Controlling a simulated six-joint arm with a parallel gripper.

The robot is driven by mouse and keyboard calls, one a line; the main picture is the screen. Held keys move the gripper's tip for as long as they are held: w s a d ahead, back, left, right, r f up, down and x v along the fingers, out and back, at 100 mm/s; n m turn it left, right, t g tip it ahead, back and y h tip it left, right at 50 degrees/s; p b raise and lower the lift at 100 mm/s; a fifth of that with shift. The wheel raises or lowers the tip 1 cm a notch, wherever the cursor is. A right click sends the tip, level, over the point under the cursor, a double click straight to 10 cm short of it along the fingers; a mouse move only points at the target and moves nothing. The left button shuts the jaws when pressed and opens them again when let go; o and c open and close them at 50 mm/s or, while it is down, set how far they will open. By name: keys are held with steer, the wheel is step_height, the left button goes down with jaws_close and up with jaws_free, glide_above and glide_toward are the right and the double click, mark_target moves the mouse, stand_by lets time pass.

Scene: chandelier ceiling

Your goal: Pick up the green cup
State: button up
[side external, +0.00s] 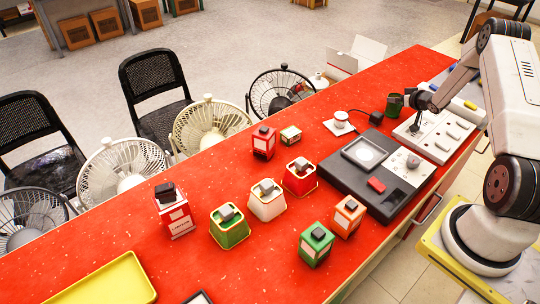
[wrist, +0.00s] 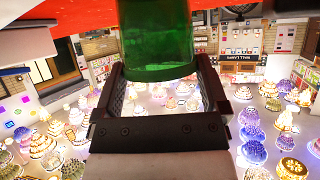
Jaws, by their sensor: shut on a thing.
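The green cup (side external: 394,105) is a small dark-green shape at the far end of the red table in the side external view. My gripper (side external: 409,100) reaches it from the right, held low and roughly level. In the wrist view the translucent green cup (wrist: 156,38) stands at the top centre between the two dark fingers of my gripper (wrist: 161,72), which are shut on it. Its upper part is cut off by the frame. I cannot tell whether its base touches the table.
The red table (side external: 225,165) holds a white switch panel (side external: 440,137) below my gripper and a dark console (side external: 374,160) to its left. A white knob-like piece (side external: 340,122) and a small black block (side external: 376,118) are near the cup. Several coloured containers stand farther left.

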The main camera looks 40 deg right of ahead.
steer(key=shift+r, duration=0.4)
steer(key=s+a+r, duration=0.9)
steer(key=s+r, duration=0.1)
steer(key=r, duration=0.2)
steer(key=shift+s+a, duration=0.15)
steer(key=shift+a, duration=0.1)
stand_by(1.1)
